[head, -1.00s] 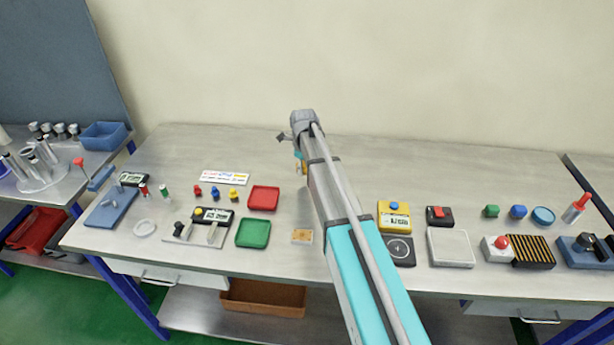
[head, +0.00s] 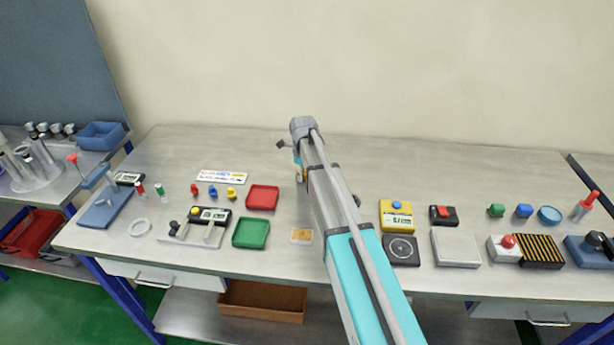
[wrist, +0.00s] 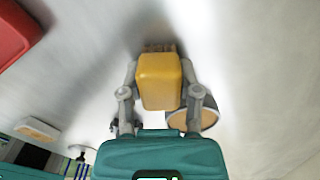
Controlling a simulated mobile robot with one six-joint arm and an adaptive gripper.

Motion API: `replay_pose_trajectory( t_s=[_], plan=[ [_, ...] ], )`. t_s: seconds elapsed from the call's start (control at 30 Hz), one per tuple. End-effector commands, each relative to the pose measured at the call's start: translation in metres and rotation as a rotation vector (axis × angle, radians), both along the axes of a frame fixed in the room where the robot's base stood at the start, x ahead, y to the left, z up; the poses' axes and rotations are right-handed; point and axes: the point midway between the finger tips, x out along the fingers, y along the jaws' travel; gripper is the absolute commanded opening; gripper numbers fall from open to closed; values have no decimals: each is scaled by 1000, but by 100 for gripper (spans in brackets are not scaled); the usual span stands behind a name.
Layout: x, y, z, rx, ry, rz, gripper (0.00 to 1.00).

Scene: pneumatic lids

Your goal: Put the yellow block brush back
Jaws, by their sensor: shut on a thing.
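The yellow block brush (wrist: 160,80) is between the two fingers of my gripper (wrist: 160,88) in the wrist view. Its smooth yellow body faces the camera, and brown bristles (wrist: 160,47) show at its far end. My gripper is shut on it, with a finger along each side. I cannot tell whether the bristles touch the bench. In the head view my arm reaches over the middle of the bench and hides most of the gripper and brush.
A round grey-rimmed thing (wrist: 208,114) lies close beside the right finger. The red tray (head: 262,197) and green tray (head: 251,233) are left of my arm; a small tan-topped pad (head: 301,236) is nearer. A yellow scale (head: 396,215) stands right.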

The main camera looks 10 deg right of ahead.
Motion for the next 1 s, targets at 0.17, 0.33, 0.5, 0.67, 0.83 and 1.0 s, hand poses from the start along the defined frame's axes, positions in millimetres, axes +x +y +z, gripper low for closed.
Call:
replay_pose_trajectory(
  t_s=[0.17, 0.33, 0.5, 0.67, 0.83, 1.0],
  plan=[
    [0, 0, 1, 0, 0, 0, 6],
    [0, 0, -3, 0, 0, 0, 6],
    [0, 0, -2, 0, 0, 0, 70],
    [0, 0, -2, 0, 0, 0, 78],
    [0, 0, -2, 0, 0, 0, 78],
    [0, 0, -1, 0, 0, 0, 78]
  ],
)
